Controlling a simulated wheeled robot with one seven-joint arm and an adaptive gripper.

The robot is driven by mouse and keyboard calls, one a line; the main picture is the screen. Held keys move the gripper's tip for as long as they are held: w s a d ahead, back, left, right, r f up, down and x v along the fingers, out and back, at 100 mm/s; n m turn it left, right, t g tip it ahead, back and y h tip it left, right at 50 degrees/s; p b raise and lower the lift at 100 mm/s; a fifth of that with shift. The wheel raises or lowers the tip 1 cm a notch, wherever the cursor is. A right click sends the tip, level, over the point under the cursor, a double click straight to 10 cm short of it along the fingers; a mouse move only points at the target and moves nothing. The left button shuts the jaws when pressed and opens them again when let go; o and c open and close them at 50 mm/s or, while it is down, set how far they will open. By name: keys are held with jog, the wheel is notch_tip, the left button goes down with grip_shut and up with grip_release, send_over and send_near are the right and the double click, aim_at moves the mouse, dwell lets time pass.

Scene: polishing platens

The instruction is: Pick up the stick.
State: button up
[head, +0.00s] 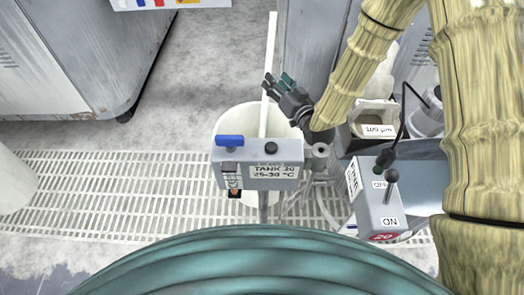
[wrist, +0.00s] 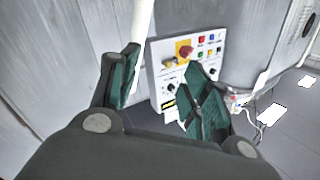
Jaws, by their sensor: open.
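The stick (head: 271,45) is long, thin and white. It stands steeply in a white round tank (head: 226,123), and its lower end is hidden behind a grey control box. My gripper (head: 278,86) is open, beside the stick's middle at the tank's far rim, with one finger overlapping the stick in the head view. In the wrist view the stick (wrist: 143,22) rises next to the left finger of my open gripper (wrist: 160,76), on the side facing the other finger. Its lower part there is partly hidden by that finger. I cannot tell whether they touch.
The grey box labelled TANK 20 (head: 284,185) is at the tank's front. A switch box with ON and OFF (head: 379,208) and a container marked 100 µm (head: 378,114) stand to the right. A grey cabinet (head: 75,60) is at left. Grated floor (head: 110,190) is clear.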

notch_tip(320, 180, down, 10)
jog(key=b, duration=0.5)
jog(key=x, duration=0.2)
jog(key=b+x, duration=0.1)
jog(key=x, duration=0.1)
jog(key=b+x, duration=0.1)
jog(key=x, duration=0.1)
jog(key=shift+w+d, duration=0.15)
jog(key=shift+w, duration=0.2)
jog(key=shift+w+a+r+b, duration=0.1)
jog(key=shift+w+a+b, duration=0.3)
jog(key=shift+w, duration=0.15)
grip_shut()
